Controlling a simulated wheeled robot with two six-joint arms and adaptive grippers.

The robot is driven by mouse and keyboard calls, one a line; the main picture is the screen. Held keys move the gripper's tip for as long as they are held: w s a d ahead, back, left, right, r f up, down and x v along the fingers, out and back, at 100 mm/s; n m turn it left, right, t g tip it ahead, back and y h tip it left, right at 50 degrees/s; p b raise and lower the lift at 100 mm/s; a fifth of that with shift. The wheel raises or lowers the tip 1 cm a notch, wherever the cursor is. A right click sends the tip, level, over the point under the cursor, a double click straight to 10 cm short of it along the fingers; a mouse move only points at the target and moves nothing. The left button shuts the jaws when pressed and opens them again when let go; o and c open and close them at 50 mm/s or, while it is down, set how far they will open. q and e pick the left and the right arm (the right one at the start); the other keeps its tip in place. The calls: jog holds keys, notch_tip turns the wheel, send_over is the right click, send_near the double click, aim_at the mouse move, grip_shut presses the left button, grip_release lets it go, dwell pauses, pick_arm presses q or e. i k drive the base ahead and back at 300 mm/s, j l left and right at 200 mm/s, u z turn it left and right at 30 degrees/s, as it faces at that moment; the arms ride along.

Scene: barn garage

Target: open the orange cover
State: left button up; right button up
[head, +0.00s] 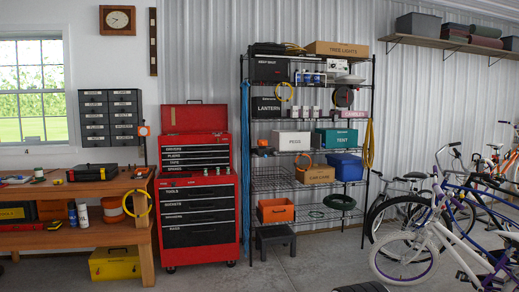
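No thing in the head view clearly reads as an orange cover. An orange open bin (276,211) sits low on the wire shelf. A small orange item (144,130) is above the right end of the workbench, and an orange round item (113,209) is on the bench's lower shelf. A red tool chest (196,220) stands in the middle left, its top lid (194,118) raised and its drawers closed. Neither of my grippers is in view.
A wooden workbench (95,188) stands at the left. A wire shelf (272,180) with boxes is right of the chest, with a dark stool (276,240) at its foot. Bicycles (405,255) fill the right. The concrete floor (225,278) before the chest is clear.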

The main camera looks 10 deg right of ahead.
aim_at(260, 142)
jog(key=i+l+z, duration=0.35)
jog(key=i, duration=0.15)
jog(key=i+l+z, duration=0.35)
jog(key=i, duration=0.9)
jog(key=i+z, duration=0.3)
jog(key=i, duration=0.9)
